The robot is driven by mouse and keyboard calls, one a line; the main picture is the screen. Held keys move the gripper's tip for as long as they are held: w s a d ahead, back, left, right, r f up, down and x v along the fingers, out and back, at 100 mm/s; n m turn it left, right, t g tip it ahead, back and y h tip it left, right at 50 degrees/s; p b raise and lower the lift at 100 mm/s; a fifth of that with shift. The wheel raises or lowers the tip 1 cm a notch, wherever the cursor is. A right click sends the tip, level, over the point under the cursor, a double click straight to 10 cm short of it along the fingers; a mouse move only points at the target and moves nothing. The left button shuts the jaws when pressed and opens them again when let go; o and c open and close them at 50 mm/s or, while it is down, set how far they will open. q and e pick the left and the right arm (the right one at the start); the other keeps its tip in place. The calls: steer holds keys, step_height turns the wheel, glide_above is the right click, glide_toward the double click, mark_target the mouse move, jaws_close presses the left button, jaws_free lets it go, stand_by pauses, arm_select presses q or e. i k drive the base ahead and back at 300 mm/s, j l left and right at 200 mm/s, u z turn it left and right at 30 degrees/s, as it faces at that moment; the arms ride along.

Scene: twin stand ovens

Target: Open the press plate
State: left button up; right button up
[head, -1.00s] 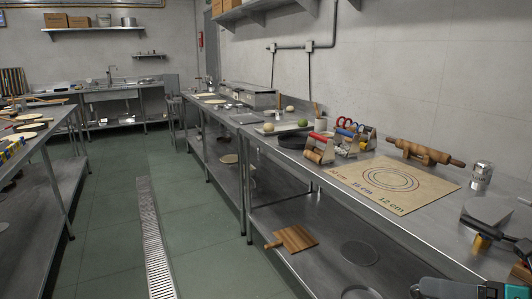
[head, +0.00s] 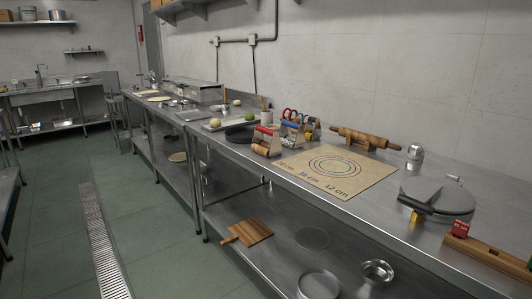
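The press (head: 455,198) stands on the steel counter at the right of the head view. It has a round dark grey plate that looks to lie flat. A dark handle (head: 414,204) with a yellow part at its end points toward the counter's front edge. Whether there is a gap under the plate is too small to tell. Neither of my grippers is in view.
A metal can (head: 415,153), a rolling pin (head: 365,138) and a marked mat (head: 338,172) are behind and left. Bowls (head: 377,271) sit on the lower shelf.

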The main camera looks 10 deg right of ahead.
mark_target(441, 194)
steer(key=z, duration=1.35)
